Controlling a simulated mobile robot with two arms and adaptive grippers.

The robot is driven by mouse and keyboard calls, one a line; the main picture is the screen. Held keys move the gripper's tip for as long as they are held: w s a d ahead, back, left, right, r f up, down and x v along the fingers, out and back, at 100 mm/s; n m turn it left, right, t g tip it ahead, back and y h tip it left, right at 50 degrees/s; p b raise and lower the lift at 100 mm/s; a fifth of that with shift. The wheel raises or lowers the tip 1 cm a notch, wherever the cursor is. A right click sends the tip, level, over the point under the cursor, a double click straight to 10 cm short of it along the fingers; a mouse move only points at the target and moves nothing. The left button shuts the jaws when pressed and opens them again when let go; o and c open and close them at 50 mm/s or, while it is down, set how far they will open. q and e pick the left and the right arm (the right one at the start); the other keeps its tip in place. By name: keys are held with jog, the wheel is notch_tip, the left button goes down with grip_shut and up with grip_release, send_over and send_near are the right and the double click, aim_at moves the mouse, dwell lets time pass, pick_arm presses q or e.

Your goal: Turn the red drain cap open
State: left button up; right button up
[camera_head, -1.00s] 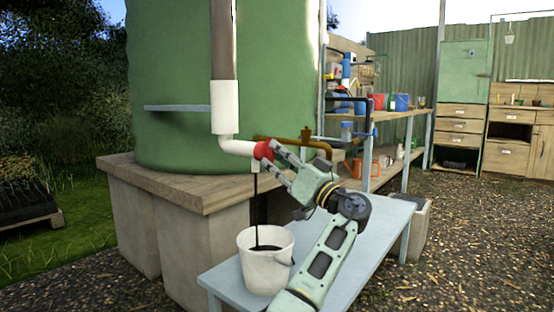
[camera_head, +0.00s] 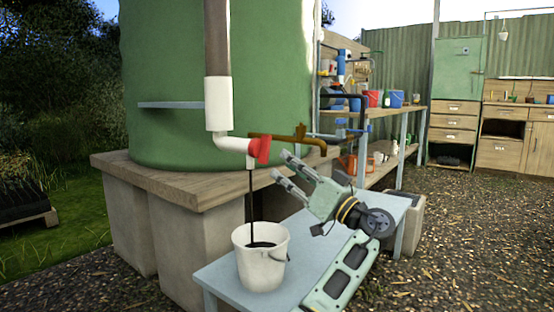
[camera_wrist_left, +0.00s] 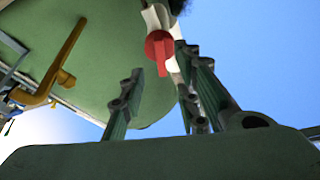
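A thin dark stream (camera_head: 251,195) runs from under the pipe into the white bucket (camera_head: 262,268), which holds dark liquid. My left gripper (camera_head: 281,168) is open and empty, to the right of and slightly below the cap, with a gap between them. In the left wrist view, the cap (camera_wrist_left: 159,44) with its bar-shaped handle shows beyond the parted fingers (camera_wrist_left: 159,60). My right gripper is not in view.
The bucket stands on a blue-grey bench (camera_head: 225,277) under the pipe. A brown tap pipe (camera_head: 290,140) runs close behind the cap. The green tank (camera_head: 215,110) stands on a wooden-topped base (camera_head: 190,187). Shelves (camera_head: 400,112) with pots are behind right.

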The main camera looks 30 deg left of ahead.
pick_arm(q)
jog(key=v, duration=0.5)
jog(key=shift+d, duration=0.1)
jog(key=shift+f, duration=0.1)
